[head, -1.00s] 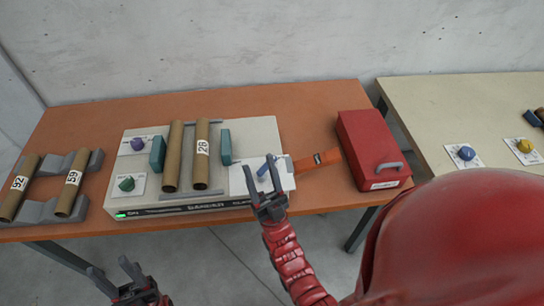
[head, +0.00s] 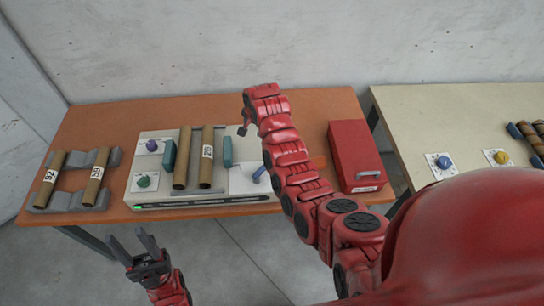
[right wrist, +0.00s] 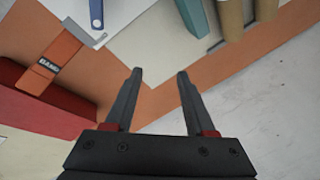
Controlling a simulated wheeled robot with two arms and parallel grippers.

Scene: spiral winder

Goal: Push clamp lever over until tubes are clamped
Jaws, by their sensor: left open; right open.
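The winder (head: 160,203) is a pale box on the orange table. Two brown tubes (head: 181,165) (head: 207,165) lie side by side on it between two teal clamp blocks (head: 169,155) (head: 227,151); contact is unclear. The blue clamp lever (head: 259,174) stands on a white plate at the winder's right end. It also shows at the top of the right wrist view (right wrist: 96,14). My right gripper (right wrist: 160,74) is open and empty, apart from the lever; in the head view my arm mostly hides it. My left gripper (head: 138,248) is open and empty before the table.
Two labelled tubes (head: 49,180) (head: 95,178) rest on grey holders at the left. A red box (head: 352,150) stands right of the winder. An orange strap-like piece (right wrist: 48,65) lies between. A second table (head: 420,125) with knobs is further right.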

